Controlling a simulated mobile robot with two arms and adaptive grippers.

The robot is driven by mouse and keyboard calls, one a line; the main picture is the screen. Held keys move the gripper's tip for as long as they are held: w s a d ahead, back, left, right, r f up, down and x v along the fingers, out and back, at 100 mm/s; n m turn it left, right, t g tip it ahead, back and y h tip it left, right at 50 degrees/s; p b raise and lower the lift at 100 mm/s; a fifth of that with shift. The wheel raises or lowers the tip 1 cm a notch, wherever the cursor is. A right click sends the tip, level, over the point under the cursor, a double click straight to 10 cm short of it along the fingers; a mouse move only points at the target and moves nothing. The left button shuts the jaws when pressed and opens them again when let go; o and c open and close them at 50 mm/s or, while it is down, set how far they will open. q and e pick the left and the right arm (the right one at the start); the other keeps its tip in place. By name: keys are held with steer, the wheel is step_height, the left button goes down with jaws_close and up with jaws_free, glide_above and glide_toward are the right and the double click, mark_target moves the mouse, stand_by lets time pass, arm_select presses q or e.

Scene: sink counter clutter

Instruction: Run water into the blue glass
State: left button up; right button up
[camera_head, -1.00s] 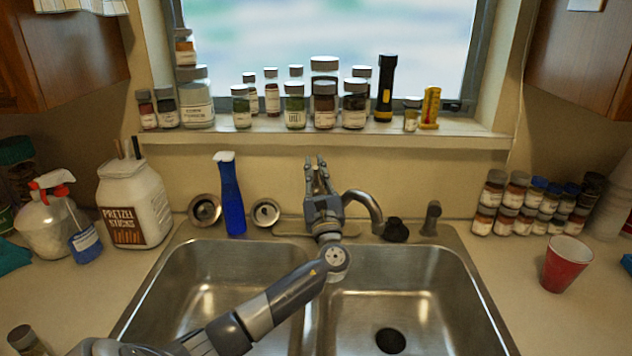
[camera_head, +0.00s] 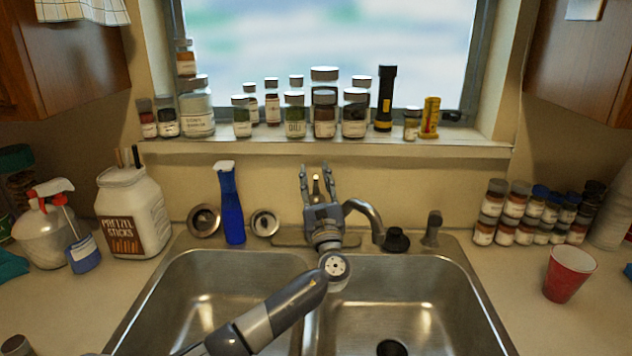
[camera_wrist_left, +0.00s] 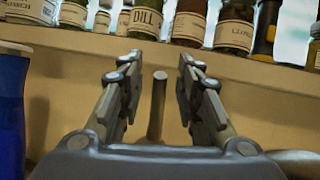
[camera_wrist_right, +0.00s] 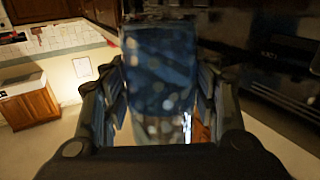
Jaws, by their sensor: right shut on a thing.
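The faucet's spout (camera_head: 364,212) curves to the right over the back of the sink. Its upright lever (camera_head: 317,186) shows between the fingers of my left gripper (camera_head: 316,172). That gripper is open, with one finger on each side of the lever. In the left wrist view the lever (camera_wrist_left: 158,105) stands between the spread fingers (camera_wrist_left: 158,88), with a gap on both sides. The blue glass (camera_wrist_right: 160,70) is in the right wrist view, between the fingers of my right gripper (camera_wrist_right: 160,95), which is shut on it. Neither shows in the head view.
The double steel sink (camera_head: 410,285) lies below the faucet. Jars and a flashlight (camera_head: 385,98) line the sill (camera_head: 260,148). A red cup (camera_head: 569,274) stands on the right counter.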

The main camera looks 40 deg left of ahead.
arm_select(q)
step_height(320, 180, up, 9)
steer(key=shift+r, duration=0.15)
stand_by(0.4)
